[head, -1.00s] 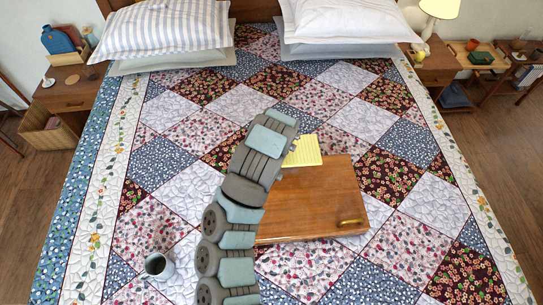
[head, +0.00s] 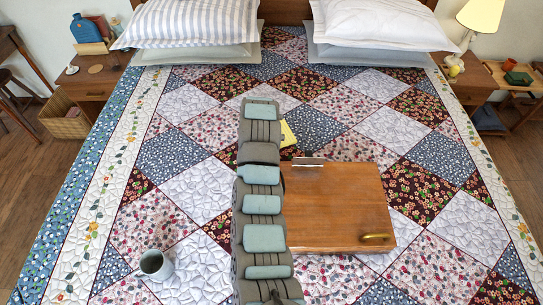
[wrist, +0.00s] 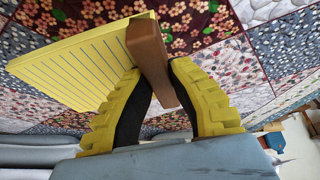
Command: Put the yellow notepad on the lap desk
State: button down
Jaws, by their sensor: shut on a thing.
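The yellow notepad (head: 288,133) shows beside my arm in the head view, mostly hidden, beyond the far edge of the lap desk. In the wrist view the lined notepad (wrist: 85,65) lies tilted, with a thick brown strip along its near edge. My gripper (wrist: 158,75) has yellow ribbed fingers shut on that strip. My arm hides the gripper in the head view.
A grey mug (head: 155,264) stands on the quilt (head: 190,190) at the lower left. Striped and white pillows (head: 190,22) line the head of the bed. Nightstands (head: 95,82) flank it, with a lamp (head: 480,15) on the right.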

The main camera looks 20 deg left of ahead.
jog(key=shift+f+p, duration=0.55)
jog(key=shift+f, duration=3.95)
jog(key=shift+f, duration=0.2)
jog(key=c, duration=1.1)
grip_release()
jog(key=shift+r, duration=0.25)
jog(key=shift+v, duration=1.7)
jog(key=b+v, duration=0.1)
jog(key=v, duration=0.7)
jog(key=shift+w, duration=0.1)
jog(key=shift+o, duration=1.3)
jog(key=shift+r, duration=0.25)
